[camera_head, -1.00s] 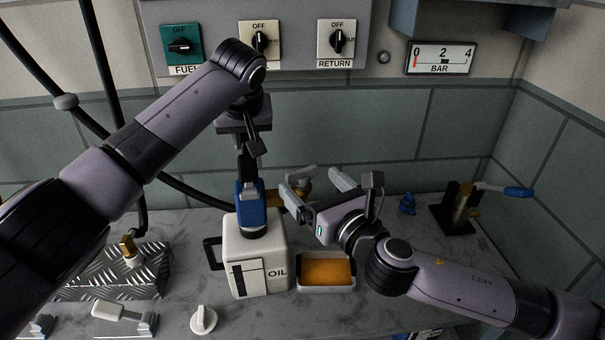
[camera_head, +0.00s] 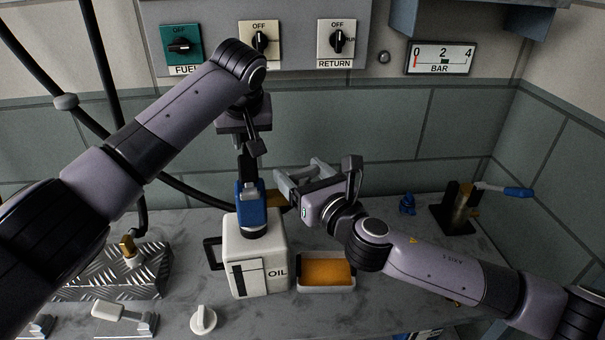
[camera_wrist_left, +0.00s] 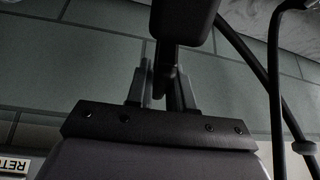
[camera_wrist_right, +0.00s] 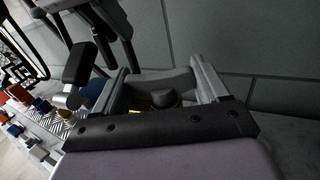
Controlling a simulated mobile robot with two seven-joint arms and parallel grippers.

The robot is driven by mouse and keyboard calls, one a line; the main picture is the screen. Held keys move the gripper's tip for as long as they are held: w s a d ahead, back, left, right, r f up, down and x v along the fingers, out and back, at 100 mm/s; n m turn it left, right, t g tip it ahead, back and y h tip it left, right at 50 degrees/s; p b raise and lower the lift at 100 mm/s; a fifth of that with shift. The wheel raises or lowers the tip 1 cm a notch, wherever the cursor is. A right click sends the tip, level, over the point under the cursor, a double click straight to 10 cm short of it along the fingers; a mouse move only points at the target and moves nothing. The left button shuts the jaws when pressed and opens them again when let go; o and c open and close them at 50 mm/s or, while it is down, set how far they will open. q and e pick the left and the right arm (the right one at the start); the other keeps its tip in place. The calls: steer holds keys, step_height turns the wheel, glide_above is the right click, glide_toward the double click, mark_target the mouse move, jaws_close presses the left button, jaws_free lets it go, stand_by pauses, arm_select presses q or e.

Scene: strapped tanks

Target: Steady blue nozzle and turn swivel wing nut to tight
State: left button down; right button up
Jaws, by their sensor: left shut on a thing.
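The blue nozzle (camera_head: 251,206) stands upright in the top of the white OIL can (camera_head: 247,240). My left gripper (camera_head: 249,180) comes down from above and is shut on the nozzle's upper part. A brass fitting (camera_head: 277,198) sticks out to the right of the nozzle. My right gripper (camera_head: 298,175) is at that fitting, fingers apart. In the right wrist view the grey wing nut (camera_wrist_right: 165,80) lies between the fingers, spanning most of the gap; I cannot tell whether they touch it. The head view largely hides the nut.
An orange sponge in a white tray (camera_head: 327,286) lies right of the can. A white knob (camera_head: 203,320) and a metal tread plate (camera_head: 95,278) are at left. A brass valve with a blue lever (camera_head: 517,192) stands at the right back. Black hoses hang at left.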

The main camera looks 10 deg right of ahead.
arm_select(q)
steer(key=shift+r, duration=0.1)
arm_select(e)
steer(key=shift+m+t+h, duration=0.5)
steer(key=shift+m+h, duration=0.6)
steer(key=shift+h, duration=0.4)
steer(key=shift+m+h, duration=0.8)
steer(key=shift+h, duration=0.5)
steer(key=shift+d, duration=0.1)
steer(key=o, duration=1)
steer(key=shift+o, duration=0.2)
steer(key=s+d, duration=0.1)
steer(key=s, duration=1.1)
